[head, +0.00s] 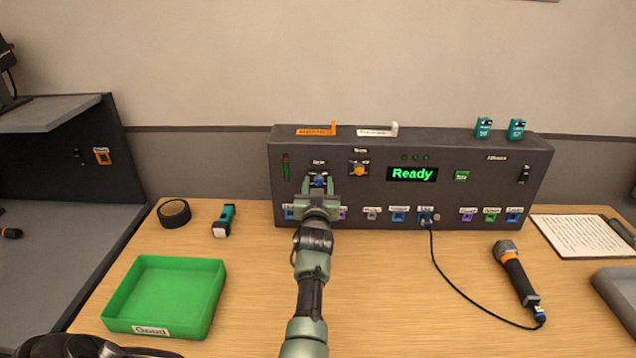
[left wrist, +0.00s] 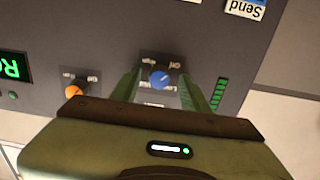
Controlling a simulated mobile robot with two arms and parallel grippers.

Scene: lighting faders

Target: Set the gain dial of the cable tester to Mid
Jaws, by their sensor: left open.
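The cable tester (head: 460,215) is a dark box at the back of the table, with a lit green "Ready" display (head: 412,174). Its blue dial (head: 320,180), under a small label too blurred to read surely, also shows in the left wrist view (left wrist: 159,79). Small white position labels sit around it; which one it points to is too small to tell. An orange dial (head: 358,170) is to its right. My left gripper (head: 319,192) is open in front of the blue dial. In the left wrist view its fingers (left wrist: 160,90) flank the dial with gaps on both sides.
A row of coloured sockets runs along the tester's lower front, with a cable from one to a microphone (head: 515,273). A green tray (head: 165,290), black tape roll (head: 174,213) and teal flashlight (head: 225,220) lie left. Paper (head: 580,236) lies right.

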